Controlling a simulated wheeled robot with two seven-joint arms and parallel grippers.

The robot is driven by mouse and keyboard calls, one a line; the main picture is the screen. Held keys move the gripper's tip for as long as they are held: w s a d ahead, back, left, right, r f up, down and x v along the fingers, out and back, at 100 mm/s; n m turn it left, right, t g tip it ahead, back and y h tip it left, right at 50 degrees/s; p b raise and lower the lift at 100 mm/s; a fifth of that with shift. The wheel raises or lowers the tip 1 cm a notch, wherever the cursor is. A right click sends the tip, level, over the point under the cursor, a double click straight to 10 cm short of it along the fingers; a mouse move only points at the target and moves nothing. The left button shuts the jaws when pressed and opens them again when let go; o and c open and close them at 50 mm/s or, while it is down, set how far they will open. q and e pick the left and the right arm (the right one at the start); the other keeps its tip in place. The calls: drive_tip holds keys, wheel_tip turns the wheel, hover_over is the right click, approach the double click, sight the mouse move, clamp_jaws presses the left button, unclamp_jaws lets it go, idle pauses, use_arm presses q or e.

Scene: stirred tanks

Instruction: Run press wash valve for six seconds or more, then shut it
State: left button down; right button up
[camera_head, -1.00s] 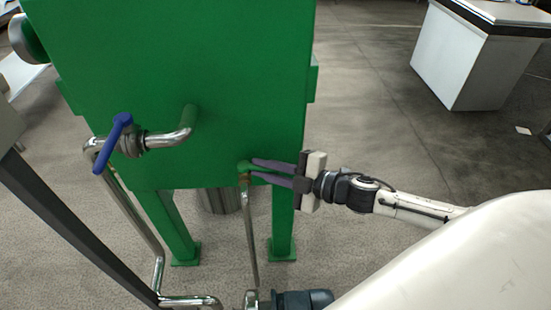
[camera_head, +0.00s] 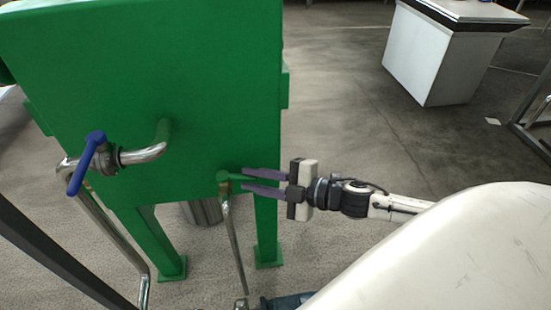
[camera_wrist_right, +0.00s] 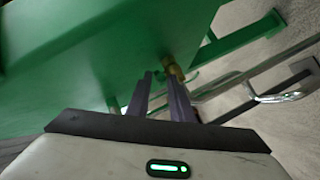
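A small valve with a green handle (camera_head: 223,177) and a pipe running down from it sits low on the front of the green tank (camera_head: 190,60). Its brass-coloured body (camera_wrist_right: 173,68) shows just beyond the fingers in the right wrist view. My right gripper (camera_head: 243,179) is open, its two purple fingers apart, with the tips just right of this valve. I see nothing held between them. The handle's exact angle is too small to tell, and no flow is visible.
A blue-lever valve (camera_head: 87,163) sits on a bent metal pipe at the tank's left. A dark beam (camera_head: 55,262) crosses the lower left. A white cabinet (camera_head: 440,60) stands at the back right. Grey floor between cabinet and tank is clear.

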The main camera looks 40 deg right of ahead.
use_arm(q)
drive_tip(key=shift+w+a+r+p, duration=0.1)
drive_tip(key=shift+a+r+p, duration=0.05)
drive_tip(key=shift+p, duration=0.5)
use_arm(e)
drive_tip(key=v, duration=0.7)
drive_tip(key=shift+s+d+r, duration=0.1)
drive_tip(key=shift+s, duration=0.05)
